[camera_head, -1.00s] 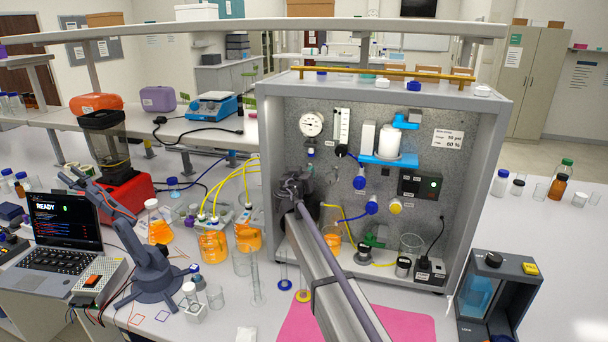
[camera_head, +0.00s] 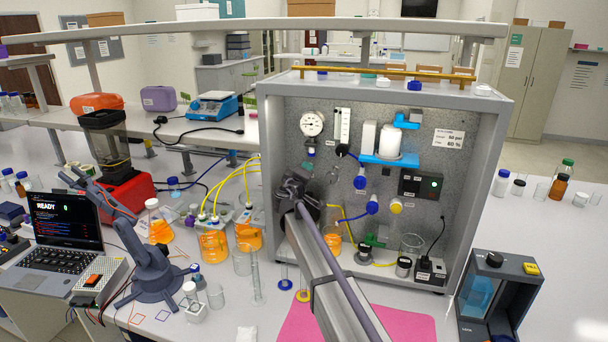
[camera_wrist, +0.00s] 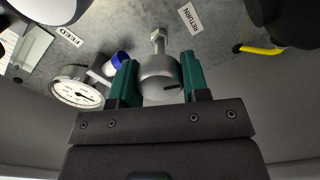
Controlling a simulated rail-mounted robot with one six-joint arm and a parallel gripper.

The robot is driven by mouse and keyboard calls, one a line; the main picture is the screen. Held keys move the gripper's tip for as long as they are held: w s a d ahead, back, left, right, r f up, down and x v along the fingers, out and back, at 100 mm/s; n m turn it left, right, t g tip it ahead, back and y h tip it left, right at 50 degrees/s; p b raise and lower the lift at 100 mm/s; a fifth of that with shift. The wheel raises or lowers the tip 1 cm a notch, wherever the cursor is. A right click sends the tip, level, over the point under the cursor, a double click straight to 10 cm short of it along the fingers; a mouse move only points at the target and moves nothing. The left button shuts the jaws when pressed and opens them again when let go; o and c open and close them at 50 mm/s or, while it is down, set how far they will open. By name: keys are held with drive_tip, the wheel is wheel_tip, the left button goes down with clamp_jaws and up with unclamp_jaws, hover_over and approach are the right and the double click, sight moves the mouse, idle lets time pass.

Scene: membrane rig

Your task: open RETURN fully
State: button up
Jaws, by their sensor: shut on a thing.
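In the wrist view, the RETURN knob (camera_wrist: 160,80) is a round grey metal knob on a threaded stem, with a dark slot mark on its face. It stands out from the grey panel near the RETURN label (camera_wrist: 190,17). My gripper (camera_wrist: 158,83) has a green finger on each side of the knob and is shut on it. In the head view, my wrist (camera_head: 297,193) is at the panel's left side and hides the knob and the fingertips.
A pressure gauge (camera_wrist: 78,88) and a FEED label (camera_wrist: 72,42) are to the left in the wrist view. A yellow tube (camera_wrist: 258,49) is at right. In the head view, the rig's frame (camera_head: 483,180) encloses the panel, with orange-filled vessels (camera_head: 213,245) outside to the left.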

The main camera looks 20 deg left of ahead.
drive_tip(key=shift+n, duration=1.5)
drive_tip(key=o, duration=0.9)
drive_tip(key=shift+o, duration=0.2)
drive_tip(key=s, duration=1)
drive_tip(key=shift+s+d, duration=0.4)
drive_tip(key=shift+d, duration=0.05)
drive_tip(key=shift+d, duration=0.1)
